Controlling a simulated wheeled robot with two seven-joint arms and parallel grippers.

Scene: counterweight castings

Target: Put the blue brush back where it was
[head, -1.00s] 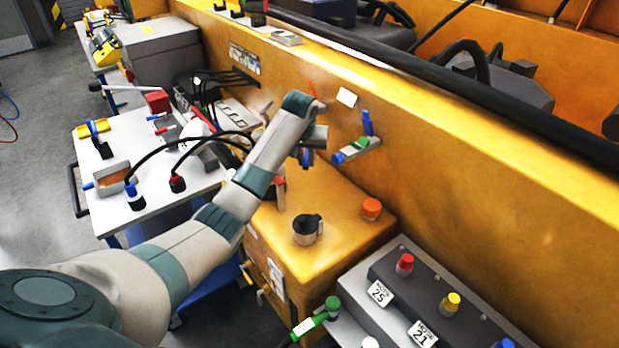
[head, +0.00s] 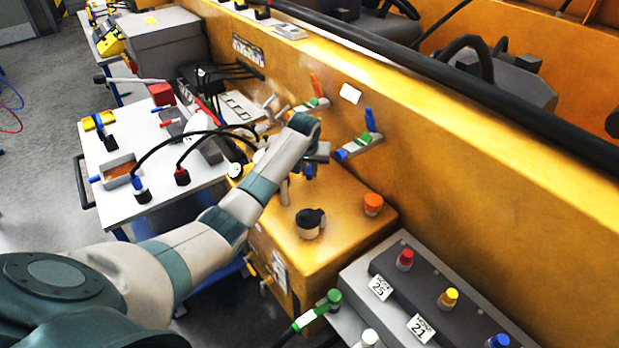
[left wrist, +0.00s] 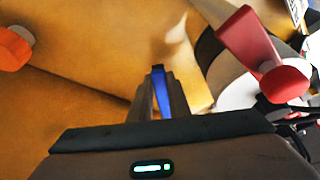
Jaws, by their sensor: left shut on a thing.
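My left gripper (head: 309,170) is above the yellow casting's top (head: 345,222), near the tall yellow wall. In the left wrist view its fingers (left wrist: 163,95) are shut on a narrow blue thing, which I take for the blue brush (left wrist: 166,100). Most of it is hidden by the fingers, so I cannot tell its bristle end. A small bracket (head: 360,148) on the wall, right of the gripper, bears an upright blue handle (head: 369,119) and a green part. A similar bracket with an orange handle (head: 316,84) is on the wall beyond. My right gripper is out of view.
A dark-topped cup (head: 310,224) and an orange knob (head: 373,204) stand on the casting. A red handle (left wrist: 255,45) is close on the right in the wrist view. A white-topped cart (head: 190,190) with cables is left. A button box (head: 430,275) is at lower right.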

